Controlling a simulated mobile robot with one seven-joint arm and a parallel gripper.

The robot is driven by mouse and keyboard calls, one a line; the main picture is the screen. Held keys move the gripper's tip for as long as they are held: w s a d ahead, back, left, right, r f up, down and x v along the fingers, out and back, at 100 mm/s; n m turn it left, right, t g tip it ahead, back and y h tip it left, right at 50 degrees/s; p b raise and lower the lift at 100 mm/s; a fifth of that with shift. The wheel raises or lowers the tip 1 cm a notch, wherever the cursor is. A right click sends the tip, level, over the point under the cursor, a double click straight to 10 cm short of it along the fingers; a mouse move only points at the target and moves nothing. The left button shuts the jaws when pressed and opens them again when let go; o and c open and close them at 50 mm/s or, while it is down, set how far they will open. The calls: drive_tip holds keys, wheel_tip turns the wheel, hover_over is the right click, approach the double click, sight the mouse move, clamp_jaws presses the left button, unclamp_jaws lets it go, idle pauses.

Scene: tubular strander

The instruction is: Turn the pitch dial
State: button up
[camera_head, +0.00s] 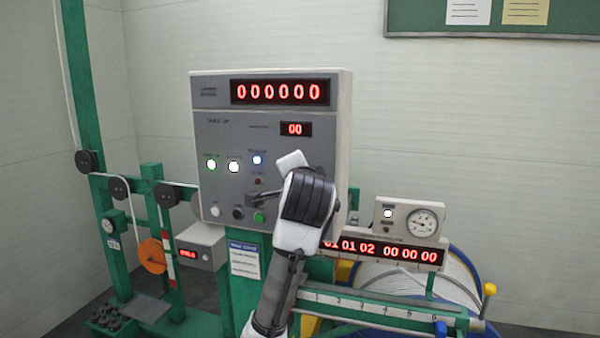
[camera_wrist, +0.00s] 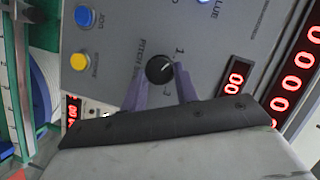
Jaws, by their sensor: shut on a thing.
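The pitch dial (camera_wrist: 160,70) is a round black knob with a pale pointer line, set in the grey panel beside the lettering "PITCH". In the wrist view, the two purple fingers of my gripper (camera_wrist: 161,84) reach to either side of the knob and are shut on it. In the head view, my gripper's white and black housing (camera_head: 308,196) stands in front of the right part of the control cabinet (camera_head: 215,130) and hides the dial and the fingertips.
The cabinet has a large red counter (camera_head: 279,92), a small "00" display (camera_head: 295,129) and several lit buttons. A blue button (camera_wrist: 85,17) and a yellow button (camera_wrist: 80,62) sit near the dial. A gauge box (camera_head: 408,219) and a ruled green rail (camera_head: 380,306) lie to the right.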

drive_tip(key=shift+n, duration=0.3)
idle(0.4)
drive_tip(key=o, duration=1)
drive_tip(key=shift+c, duration=0.2)
drive_tip(key=shift+s, duration=0.15)
drive_tip(key=s+r, duration=0.2)
drive_tip(key=s, duration=1.1)
drive_tip(key=shift+s+d+r+p, duration=0.15)
drive_tip(key=shift+r+p, duration=0.25)
